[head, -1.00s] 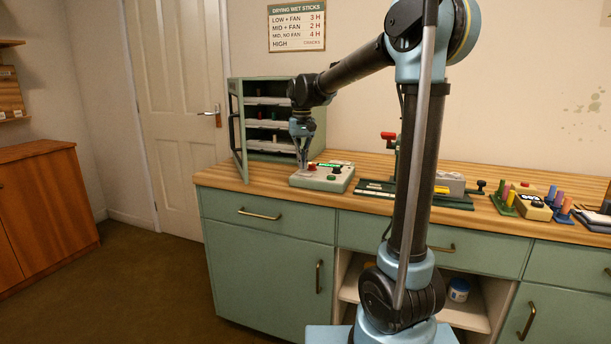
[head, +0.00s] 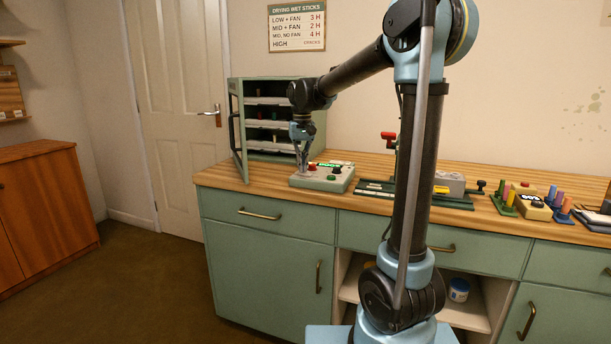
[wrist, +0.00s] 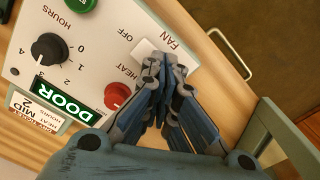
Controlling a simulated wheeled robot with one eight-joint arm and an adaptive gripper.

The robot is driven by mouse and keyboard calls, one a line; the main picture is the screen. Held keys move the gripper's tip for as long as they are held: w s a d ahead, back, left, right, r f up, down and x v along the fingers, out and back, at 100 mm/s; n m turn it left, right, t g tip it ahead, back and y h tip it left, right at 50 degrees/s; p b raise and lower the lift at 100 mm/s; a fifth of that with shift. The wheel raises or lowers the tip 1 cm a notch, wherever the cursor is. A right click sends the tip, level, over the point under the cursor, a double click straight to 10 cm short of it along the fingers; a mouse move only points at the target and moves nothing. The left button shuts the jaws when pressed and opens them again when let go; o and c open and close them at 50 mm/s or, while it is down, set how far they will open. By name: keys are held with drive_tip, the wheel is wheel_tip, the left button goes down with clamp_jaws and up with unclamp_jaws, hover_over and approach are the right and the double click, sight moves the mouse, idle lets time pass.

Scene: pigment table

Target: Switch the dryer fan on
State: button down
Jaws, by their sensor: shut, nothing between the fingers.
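The dryer's control box (head: 322,180) is a pale box on the counter in front of the open green dryer cabinet (head: 277,87). In the wrist view, its pale fan switch (wrist: 147,50) lies between the FAN and OFF labels. My gripper (wrist: 164,66) is shut and empty, its fingertips at the switch and hiding part of it. I cannot tell whether they touch it or which way it is set. In the head view my gripper (head: 302,172) points down over the box's left part. The red HEAT knob (wrist: 117,95) is close beside the fingers.
The black HOURS knob (wrist: 48,48) and a green DOOR label (wrist: 62,100) are on the same panel. The cabinet door (head: 238,130) stands open to the left of the box.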

drive_tip(key=shift+f, duration=0.35)
drive_tip(key=shift+r, duration=0.1)
idle(0.3)
drive_tip(key=shift+r, duration=3.4)
